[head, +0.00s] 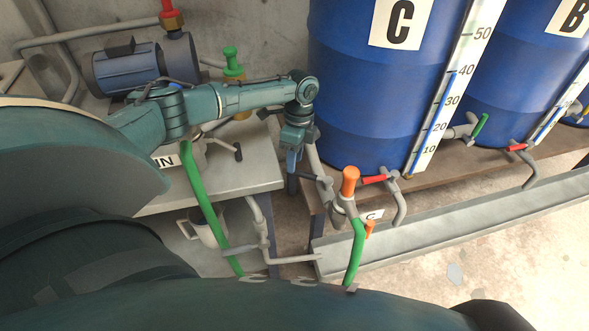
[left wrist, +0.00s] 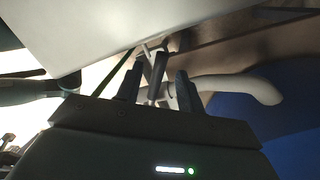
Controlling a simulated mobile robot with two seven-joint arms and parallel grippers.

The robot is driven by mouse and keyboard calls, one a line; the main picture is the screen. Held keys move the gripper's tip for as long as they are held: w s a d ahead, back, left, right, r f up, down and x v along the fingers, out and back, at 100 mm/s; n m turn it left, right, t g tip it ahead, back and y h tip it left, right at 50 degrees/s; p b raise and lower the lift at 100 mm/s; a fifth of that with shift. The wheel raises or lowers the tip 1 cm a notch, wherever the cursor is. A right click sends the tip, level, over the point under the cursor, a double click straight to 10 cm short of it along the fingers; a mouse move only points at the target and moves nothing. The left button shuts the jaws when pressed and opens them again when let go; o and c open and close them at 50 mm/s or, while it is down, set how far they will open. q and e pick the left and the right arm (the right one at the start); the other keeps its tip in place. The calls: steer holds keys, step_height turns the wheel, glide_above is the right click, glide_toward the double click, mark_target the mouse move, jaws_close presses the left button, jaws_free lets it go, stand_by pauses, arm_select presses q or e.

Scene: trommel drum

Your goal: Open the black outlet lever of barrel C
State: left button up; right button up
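The blue barrel C (head: 375,100) stands on a shelf right of centre in the head view. My left gripper (head: 291,188) points down at the barrel's lower left, beside a grey outlet pipe (head: 316,160). A small dark lever (head: 311,178) shows just right of the fingers in the head view. In the left wrist view my left gripper (left wrist: 158,88) is open, its two dark fingers apart. A dark bar-like part (left wrist: 157,72) shows between them, seemingly the lever; contact cannot be told. A pale curved pipe (left wrist: 235,84) runs off to the right. My right gripper is not in view.
A red lever (head: 374,179) and an orange-capped valve (head: 349,182) with a green hose (head: 355,252) stand close on the right. Barrel B (head: 525,75) is further right. A grey metal table (head: 240,165) and a motor (head: 125,70) are left. A trough (head: 450,225) runs along the front.

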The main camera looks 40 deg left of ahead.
arm_select(q)
steer(key=shift+s+d+f+b, duration=0.15)
steer(key=shift+f+b, duration=0.45)
steer(key=shift+f, duration=0.6)
steer(key=shift+c, duration=0.2)
jaws_close()
